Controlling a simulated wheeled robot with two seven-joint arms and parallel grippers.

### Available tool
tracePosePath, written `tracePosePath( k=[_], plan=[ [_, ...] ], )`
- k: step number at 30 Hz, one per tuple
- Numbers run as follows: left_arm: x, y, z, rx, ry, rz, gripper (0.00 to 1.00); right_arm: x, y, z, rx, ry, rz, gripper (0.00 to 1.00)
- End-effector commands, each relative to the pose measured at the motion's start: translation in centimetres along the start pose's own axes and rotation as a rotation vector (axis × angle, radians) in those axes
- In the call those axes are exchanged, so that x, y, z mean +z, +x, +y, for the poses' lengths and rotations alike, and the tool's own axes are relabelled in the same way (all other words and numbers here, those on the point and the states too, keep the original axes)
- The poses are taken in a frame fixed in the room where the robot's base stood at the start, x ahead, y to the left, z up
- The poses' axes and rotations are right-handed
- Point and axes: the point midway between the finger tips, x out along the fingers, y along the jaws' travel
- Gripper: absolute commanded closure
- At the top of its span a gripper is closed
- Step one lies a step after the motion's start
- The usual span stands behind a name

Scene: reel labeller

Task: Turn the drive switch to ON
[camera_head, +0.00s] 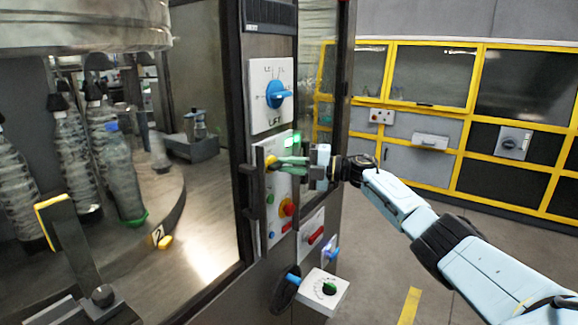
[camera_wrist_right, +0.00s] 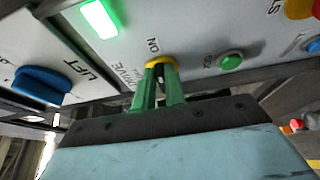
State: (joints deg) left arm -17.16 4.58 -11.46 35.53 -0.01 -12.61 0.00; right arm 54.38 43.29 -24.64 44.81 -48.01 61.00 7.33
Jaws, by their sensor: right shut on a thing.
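The drive switch has a yellow collar and sits on the grey control panel below the LIFT dial; it shows in the head view (camera_head: 271,161) and in the right wrist view (camera_wrist_right: 160,63). The words DRIVE and ON are printed beside it in the wrist view. My right gripper (camera_head: 280,162) reaches in from the right, its green fingers (camera_wrist_right: 158,85) closed on the switch at the collar. The fingers hide the switch's handle, so its exact angle cannot be told. My left gripper is not in view.
Above is the blue LIFT dial (camera_head: 279,95). A lit green lamp (camera_wrist_right: 100,18) and a green button (camera_wrist_right: 231,59) are close to the switch. A dark bar frame runs around the panel near my fingers. A white box with a green knob (camera_head: 329,288) juts out below.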

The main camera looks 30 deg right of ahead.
Motion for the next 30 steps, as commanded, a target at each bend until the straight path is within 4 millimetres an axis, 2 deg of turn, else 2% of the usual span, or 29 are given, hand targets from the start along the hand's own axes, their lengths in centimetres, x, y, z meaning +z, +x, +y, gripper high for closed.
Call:
tracePosePath(
  k=[8, 9, 13, 23, 26, 30],
  plan=[
    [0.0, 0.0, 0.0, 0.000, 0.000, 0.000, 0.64, 0.0, 0.0, 0.0, 0.001, 0.003, -0.001, 1.00],
    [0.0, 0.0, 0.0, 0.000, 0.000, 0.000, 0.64, 0.0, 0.0, 0.0, 0.001, 0.003, -0.001, 0.84],
    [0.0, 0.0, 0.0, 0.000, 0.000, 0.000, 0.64, 0.0, 0.0, 0.0, 0.001, 0.002, -0.001, 0.67],
    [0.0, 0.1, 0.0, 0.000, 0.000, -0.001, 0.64, 0.0, -0.2, -0.1, 0.000, 0.001, -0.001, 0.66],
    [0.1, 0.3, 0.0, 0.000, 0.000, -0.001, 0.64, 0.1, -1.2, -0.2, -0.001, 0.001, -0.002, 0.66],
    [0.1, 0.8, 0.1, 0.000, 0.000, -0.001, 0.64, 0.1, -3.9, -0.3, -0.004, -0.001, -0.003, 0.66]
  ],
)
